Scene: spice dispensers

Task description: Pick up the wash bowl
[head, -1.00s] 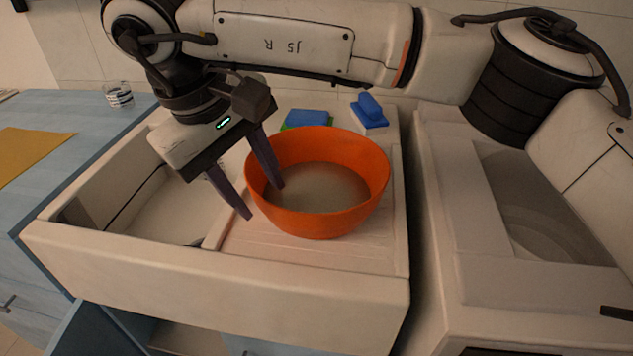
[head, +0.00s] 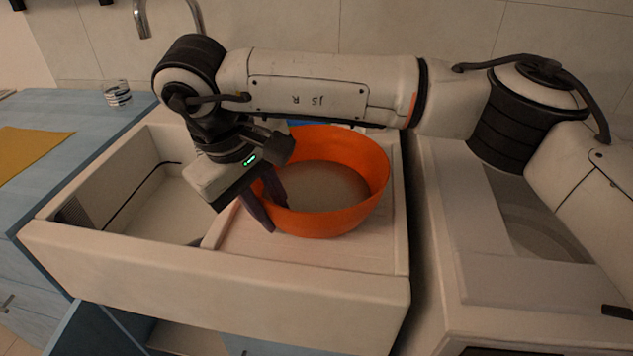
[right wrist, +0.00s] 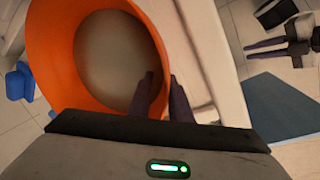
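The orange wash bowl (head: 335,222) stands upright on the ribbed drainboard (head: 235,243) at the right of the sink. It also fills the upper left of the right wrist view (right wrist: 55,60). My right gripper (head: 279,218) points down at the bowl's left rim, one finger inside and one outside. Its fingers (right wrist: 164,85) are close together and look closed on the bowl wall. The bowl appears to rest on the board. My left gripper (right wrist: 250,48) appears at the upper right of the right wrist view, away from the bowl, its fingers apart and empty.
The sink basin (head: 150,205) is open to the left. A blue item (right wrist: 20,82) lies behind the bowl, largely hidden by my arm in the head view. A striped glass (head: 117,93) stands on the blue counter (head: 75,112), near a yellow mat (head: 28,150).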

